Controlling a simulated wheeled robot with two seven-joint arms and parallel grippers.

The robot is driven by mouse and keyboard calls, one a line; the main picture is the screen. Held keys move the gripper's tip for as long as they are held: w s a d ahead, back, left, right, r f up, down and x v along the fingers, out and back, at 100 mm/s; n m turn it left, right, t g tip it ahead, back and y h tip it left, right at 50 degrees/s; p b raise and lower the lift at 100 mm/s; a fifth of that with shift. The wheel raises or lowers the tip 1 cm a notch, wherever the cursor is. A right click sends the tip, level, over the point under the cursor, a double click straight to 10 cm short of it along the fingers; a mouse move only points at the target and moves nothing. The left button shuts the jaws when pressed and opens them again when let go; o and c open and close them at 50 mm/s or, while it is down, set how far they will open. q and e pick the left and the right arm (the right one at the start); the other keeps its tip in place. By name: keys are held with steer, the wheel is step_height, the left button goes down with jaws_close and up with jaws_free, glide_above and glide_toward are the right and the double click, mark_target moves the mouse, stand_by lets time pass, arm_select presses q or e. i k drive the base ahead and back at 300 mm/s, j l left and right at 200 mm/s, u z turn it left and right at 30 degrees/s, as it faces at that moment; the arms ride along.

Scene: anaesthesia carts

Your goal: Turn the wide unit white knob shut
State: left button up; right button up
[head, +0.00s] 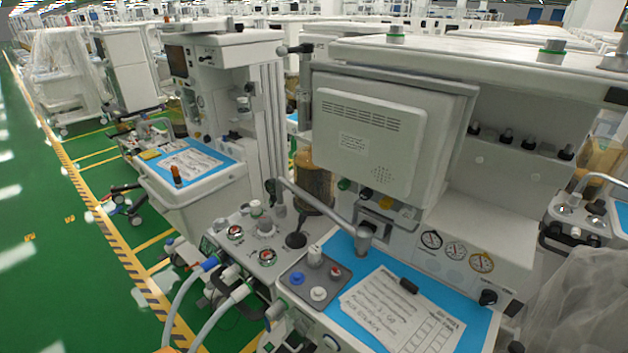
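The wide unit (480,222) is the large white anaesthesia cart filling the right half of the head view. A grey panel (291,291) at its front left corner carries small knobs. A low white knob (318,294) sits near the panel's front edge, and a taller white knob (315,256) stands at its back. I cannot tell which of the two the task means, nor whether either is turned open or shut. Nothing of mine touches them. Neither of my grippers is in view.
A blue knob (297,279) and a red-topped knob (335,272) share the panel. A bent metal pipe (318,207) arches behind it. Papers (400,312) lie on the blue worktop. Hoses (190,290) hang at the left front. Green floor (60,260) is clear at far left.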

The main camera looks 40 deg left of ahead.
mark_target(407, 212)
steer(key=k+l+u, duration=0.2)
steer(key=k, duration=0.35)
steer(key=k+l+u, duration=0.2)
steer(key=k, duration=0.35)
steer(key=k+l+u, duration=0.2)
steer(key=k, duration=0.35)
steer(key=i+j+z, duration=0.45)
steer(key=i, duration=0.2)
steer(key=i+j+z, duration=0.5)
steer(key=i+j, duration=0.05)
steer(key=i, duration=0.05)
